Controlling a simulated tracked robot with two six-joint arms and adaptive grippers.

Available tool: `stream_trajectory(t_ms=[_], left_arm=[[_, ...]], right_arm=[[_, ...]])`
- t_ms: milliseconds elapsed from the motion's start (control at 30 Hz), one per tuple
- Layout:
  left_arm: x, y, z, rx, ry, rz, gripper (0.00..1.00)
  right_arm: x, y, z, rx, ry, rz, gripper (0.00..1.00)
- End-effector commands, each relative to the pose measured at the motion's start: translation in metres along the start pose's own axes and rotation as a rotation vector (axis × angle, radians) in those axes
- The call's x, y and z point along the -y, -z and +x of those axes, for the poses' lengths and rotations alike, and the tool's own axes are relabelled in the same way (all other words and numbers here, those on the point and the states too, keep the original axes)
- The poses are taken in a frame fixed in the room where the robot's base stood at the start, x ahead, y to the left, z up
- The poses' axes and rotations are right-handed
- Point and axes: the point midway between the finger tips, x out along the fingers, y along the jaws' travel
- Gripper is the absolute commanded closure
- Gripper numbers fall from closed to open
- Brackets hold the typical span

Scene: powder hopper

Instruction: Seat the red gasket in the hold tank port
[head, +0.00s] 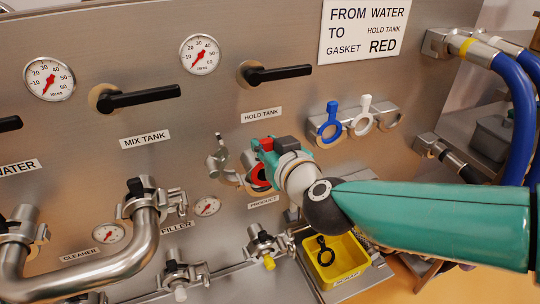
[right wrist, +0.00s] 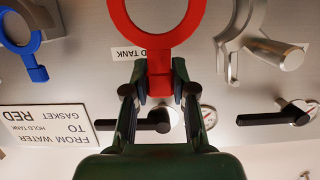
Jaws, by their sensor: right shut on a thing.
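My right gripper (head: 264,158) is shut on the red gasket (head: 258,177) in front of the panel, below the HOLD TANK label (head: 262,115). In the right wrist view the fingertips (right wrist: 159,90) pinch the tab of the red gasket (right wrist: 158,48), and its ring extends beyond them. The hold tank port with its open metal clamp (head: 219,158) is just left of the gripper and partly hidden by it. The clamp (right wrist: 232,38) also shows to the right of the ring in the right wrist view. I cannot tell whether the gasket touches the port. My left gripper is not in view.
Blue (head: 330,122) and white (head: 364,115) gaskets hang on a rack to the right. A black gasket (head: 325,252) lies in the yellow tray (head: 350,279) below. A bent steel pipe (head: 142,240) is at lower left. Blue hoses (head: 516,95) are at the right.

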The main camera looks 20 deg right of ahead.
Motion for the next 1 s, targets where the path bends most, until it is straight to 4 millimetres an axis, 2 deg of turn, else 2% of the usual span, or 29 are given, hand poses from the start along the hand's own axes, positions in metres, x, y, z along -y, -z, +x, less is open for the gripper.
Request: stream_trajectory(t_ms=[467, 500, 700, 1000], left_arm=[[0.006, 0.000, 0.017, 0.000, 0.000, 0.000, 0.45], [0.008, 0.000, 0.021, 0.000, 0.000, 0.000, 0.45], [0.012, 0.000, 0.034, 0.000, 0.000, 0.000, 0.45], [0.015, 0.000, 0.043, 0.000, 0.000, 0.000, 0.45]], right_arm=[[-0.001, 0.004, 0.044, 0.000, -0.002, 0.002, 0.97], [-0.001, -0.003, 0.044, 0.001, -0.001, 0.000, 1.00], [-0.002, -0.019, 0.048, 0.001, -0.003, 0.000, 1.00], [-0.002, -0.032, 0.051, 0.000, -0.003, 0.001, 1.00]])
